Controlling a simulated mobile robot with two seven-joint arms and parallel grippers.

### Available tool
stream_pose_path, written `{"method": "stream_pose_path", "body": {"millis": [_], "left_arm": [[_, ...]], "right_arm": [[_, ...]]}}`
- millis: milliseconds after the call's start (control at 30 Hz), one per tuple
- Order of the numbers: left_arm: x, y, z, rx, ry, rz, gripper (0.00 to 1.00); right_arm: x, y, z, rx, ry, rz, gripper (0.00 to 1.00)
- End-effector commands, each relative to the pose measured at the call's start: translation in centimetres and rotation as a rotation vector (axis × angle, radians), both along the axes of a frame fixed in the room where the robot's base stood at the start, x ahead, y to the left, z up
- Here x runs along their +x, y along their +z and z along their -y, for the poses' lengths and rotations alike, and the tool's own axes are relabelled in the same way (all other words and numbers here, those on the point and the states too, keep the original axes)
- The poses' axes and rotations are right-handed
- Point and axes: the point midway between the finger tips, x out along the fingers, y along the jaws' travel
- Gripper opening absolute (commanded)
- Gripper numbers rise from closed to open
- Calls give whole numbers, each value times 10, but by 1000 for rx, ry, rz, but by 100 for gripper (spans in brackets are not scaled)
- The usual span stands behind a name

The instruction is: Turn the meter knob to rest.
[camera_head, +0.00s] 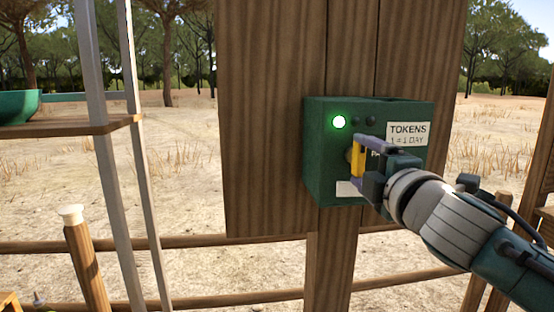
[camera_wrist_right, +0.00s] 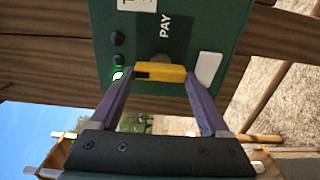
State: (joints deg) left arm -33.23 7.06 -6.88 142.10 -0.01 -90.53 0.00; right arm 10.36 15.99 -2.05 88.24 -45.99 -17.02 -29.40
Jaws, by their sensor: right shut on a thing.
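The meter is a dark green box (camera_head: 328,160) on a wooden post panel, with a "TOKENS 1 = 1 DAY" label (camera_head: 408,133). Its yellow knob (camera_head: 358,158) stands upright in the head view, partly hidden by my gripper. In the right wrist view the knob (camera_wrist_right: 165,73) lies across between the fingertips, with a black mark toward its left end and "PAY" above it. My right gripper (camera_head: 362,161) is shut on the knob, one finger at each end. The green lamp (camera_head: 339,122) is lit; two lamps beside it are dark. My left gripper is not in view.
A white sticker (camera_head: 348,188) is low on the meter's front. A metal-framed shelf (camera_head: 70,127) with a green bowl (camera_head: 20,106) stands at the left. Wooden fence rails (camera_head: 200,242) run behind. Open dry ground lies beyond.

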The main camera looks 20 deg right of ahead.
Motion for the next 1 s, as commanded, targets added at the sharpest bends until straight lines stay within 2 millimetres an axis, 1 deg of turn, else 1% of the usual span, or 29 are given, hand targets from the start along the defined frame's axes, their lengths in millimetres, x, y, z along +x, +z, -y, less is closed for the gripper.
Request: {"method": "stream_pose_path", "body": {"millis": [200, 567, 600, 733, 767, 1000], "left_arm": [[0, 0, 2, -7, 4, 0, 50], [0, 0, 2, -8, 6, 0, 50], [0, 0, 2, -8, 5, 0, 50], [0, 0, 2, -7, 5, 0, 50], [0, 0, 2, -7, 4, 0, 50], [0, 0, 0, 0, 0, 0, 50]], "right_arm": [[0, 0, 0, -36, 0, -8, 24], [0, 0, 0, -40, -1, -9, 25], [0, 0, 0, -40, -1, -9, 84], [0, 0, 0, -38, -1, -8, 98], [0, 0, 0, -37, -1, -8, 100], [-1, 0, 0, -35, 0, -8, 100]]}}
